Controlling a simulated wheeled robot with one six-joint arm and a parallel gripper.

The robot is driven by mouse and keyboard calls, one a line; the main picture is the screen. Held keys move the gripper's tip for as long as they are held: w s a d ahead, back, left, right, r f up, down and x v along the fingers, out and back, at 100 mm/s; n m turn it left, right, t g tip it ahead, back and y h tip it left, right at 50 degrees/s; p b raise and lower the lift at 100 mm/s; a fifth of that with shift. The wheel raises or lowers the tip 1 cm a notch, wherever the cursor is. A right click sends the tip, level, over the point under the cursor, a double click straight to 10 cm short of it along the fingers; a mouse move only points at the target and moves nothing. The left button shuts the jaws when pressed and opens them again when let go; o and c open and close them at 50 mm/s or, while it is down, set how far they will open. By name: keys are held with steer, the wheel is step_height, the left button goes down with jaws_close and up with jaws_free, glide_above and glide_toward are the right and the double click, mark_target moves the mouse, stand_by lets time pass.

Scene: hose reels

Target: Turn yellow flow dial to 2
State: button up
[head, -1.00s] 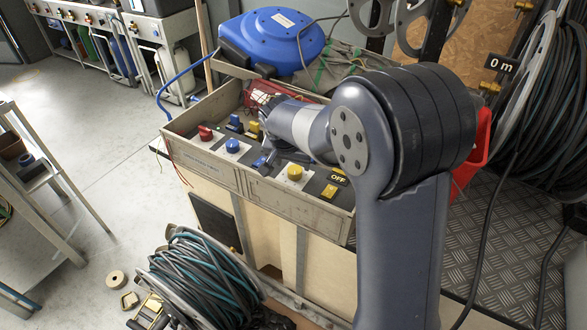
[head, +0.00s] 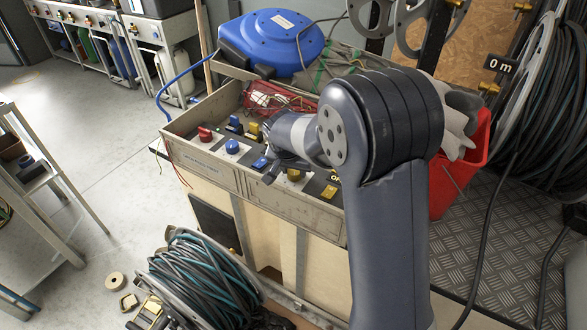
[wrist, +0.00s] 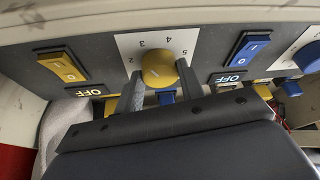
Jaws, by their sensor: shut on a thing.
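The yellow flow dial (wrist: 160,66) sits on a white plate printed with 2, 3, 4 and 5 in the wrist view. My gripper (wrist: 160,84) has one finger on each side of the dial and is shut on it. I cannot tell which number the dial points to. In the head view the dial (head: 294,175) is partly hidden by my gripper (head: 284,172).
A yellow switch (wrist: 63,66) and a blue switch (wrist: 247,50) flank the dial plate, with OFF labels close by. A blue dial (head: 232,147) and a red knob (head: 205,134) stand further left on the panel. A red bin (head: 462,175) is right of the panel.

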steer(key=c, duration=0.4)
steer(key=shift+o, duration=0.2)
steer(key=shift+n, duration=0.5)
steer(key=n, duration=0.1)
steer(key=n+y+p, duration=0.1)
steer(key=n, duration=0.1)
steer(key=n+y, duration=0.1)
steer(key=shift+d+p, duration=0.25)
steer(key=shift+p, duration=0.15)
steer(key=n+y, duration=0.1)
steer(key=n, duration=0.2)
steer(key=shift+d+b, duration=0.1)
steer(key=shift+b, duration=0.2)
steer(key=shift+n+y+b, duration=0.3)
steer(key=shift+n+b, duration=0.15)
steer(key=shift+n, duration=0.45)
steer(key=shift+g, duration=0.3)
steer(key=o, duration=1)
